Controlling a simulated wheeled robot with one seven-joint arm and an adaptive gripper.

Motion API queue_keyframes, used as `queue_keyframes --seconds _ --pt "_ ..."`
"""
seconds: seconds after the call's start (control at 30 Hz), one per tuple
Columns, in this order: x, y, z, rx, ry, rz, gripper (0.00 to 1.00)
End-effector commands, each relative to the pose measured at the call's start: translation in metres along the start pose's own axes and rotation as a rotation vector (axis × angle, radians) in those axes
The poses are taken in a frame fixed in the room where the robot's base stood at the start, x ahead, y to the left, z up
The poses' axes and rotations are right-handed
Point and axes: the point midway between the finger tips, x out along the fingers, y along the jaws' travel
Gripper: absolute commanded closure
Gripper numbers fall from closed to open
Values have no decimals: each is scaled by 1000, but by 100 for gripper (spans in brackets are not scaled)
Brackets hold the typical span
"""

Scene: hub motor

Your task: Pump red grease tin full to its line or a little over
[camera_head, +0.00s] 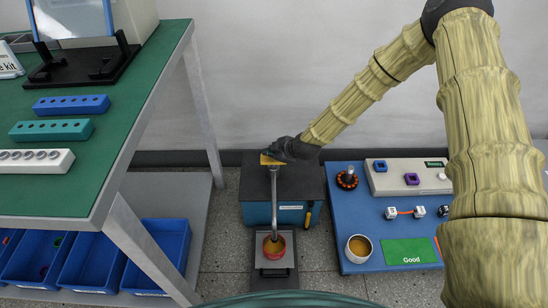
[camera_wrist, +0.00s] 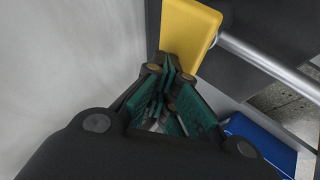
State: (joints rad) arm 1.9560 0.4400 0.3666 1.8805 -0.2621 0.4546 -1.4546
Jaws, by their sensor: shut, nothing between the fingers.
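The red tin (camera_head: 274,246) stands upright on a small dark platform (camera_head: 262,271) under the end of a grey spout (camera_head: 275,195). Orange-yellow grease shows inside it; the spout partly covers it, and I cannot make out its fill line. The spout comes from a dark-topped pump box (camera_head: 318,184) with a teal front. A yellow pump plate (camera_head: 270,160) sits at the top of the spout and shows large in the wrist view (camera_wrist: 188,36). My gripper (camera_head: 276,151) is shut and empty, its fingertips (camera_wrist: 168,68) right at the plate's edge; I cannot tell whether they touch.
A blue board (camera_head: 353,221) at right holds a pale tin (camera_head: 359,248) with yellow contents, a green "Good" mat (camera_head: 410,251) and small parts. A green-topped bench (camera_head: 140,100) stands at left, with blue bins (camera_head: 165,245) below it.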

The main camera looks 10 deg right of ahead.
Motion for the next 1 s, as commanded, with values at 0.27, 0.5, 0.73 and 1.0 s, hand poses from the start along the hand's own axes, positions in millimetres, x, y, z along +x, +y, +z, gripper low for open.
queue_keyframes --seconds 0.27,0.5,0.73,1.0 --pt "2 -2 2 1 -1 -1 100" --pt "4 -3 4 1 -1 -1 100" --pt "5 -4 5 0 -1 -1 100" --pt "7 -6 6 0 -1 -1 100"
